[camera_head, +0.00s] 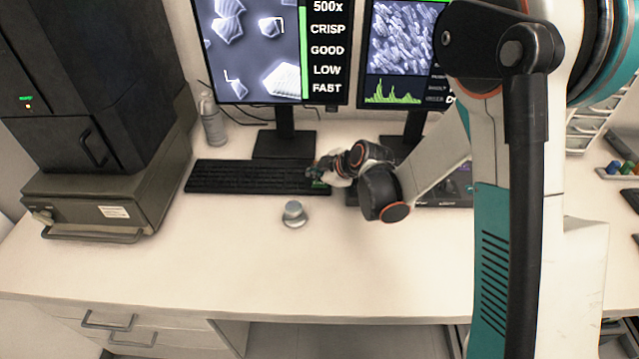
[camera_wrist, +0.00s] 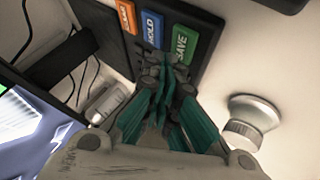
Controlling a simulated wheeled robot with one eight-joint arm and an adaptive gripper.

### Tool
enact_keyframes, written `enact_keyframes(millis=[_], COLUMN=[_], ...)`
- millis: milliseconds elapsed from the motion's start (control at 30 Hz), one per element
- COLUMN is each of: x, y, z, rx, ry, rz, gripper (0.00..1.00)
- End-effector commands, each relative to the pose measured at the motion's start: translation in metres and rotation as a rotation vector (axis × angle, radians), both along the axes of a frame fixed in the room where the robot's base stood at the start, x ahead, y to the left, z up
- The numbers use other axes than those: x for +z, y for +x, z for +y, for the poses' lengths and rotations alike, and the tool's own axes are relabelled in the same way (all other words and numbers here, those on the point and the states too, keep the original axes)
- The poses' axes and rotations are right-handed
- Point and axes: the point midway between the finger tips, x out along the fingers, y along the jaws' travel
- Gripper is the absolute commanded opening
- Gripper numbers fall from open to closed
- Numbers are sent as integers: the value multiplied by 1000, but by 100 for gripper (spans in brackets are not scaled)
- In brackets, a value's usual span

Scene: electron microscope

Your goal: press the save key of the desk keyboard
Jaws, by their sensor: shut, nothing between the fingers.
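The black desk keyboard (camera_head: 245,177) lies on the white desk in front of the left monitor. Its green save key (camera_wrist: 184,44), lettered SAVE, shows in the wrist view at the keyboard's end, beside a blue key (camera_wrist: 151,27) and an orange key (camera_wrist: 127,16). In the head view a small patch of green shows at the keyboard's right end, by my gripper (camera_head: 318,178). In the wrist view my gripper (camera_wrist: 166,75) is shut and empty, with its tips just below the SAVE key in the picture. I cannot tell whether the tips touch the keyboard.
A small silver knob-like object (camera_head: 294,214) stands on the desk in front of the keyboard, close to my gripper. A bottle (camera_head: 212,122) stands behind the keyboard's left end. Monitor stands (camera_head: 285,140) are behind it. The front desk area (camera_head: 240,265) is clear.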

Motion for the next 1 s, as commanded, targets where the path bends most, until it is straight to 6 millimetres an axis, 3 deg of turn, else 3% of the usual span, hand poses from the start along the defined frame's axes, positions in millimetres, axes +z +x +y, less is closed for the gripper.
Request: enact_keyframes(millis=[1000], x=[-11], y=[0], z=[0], rx=[0], ry=[0], rz=[0], gripper=[0])
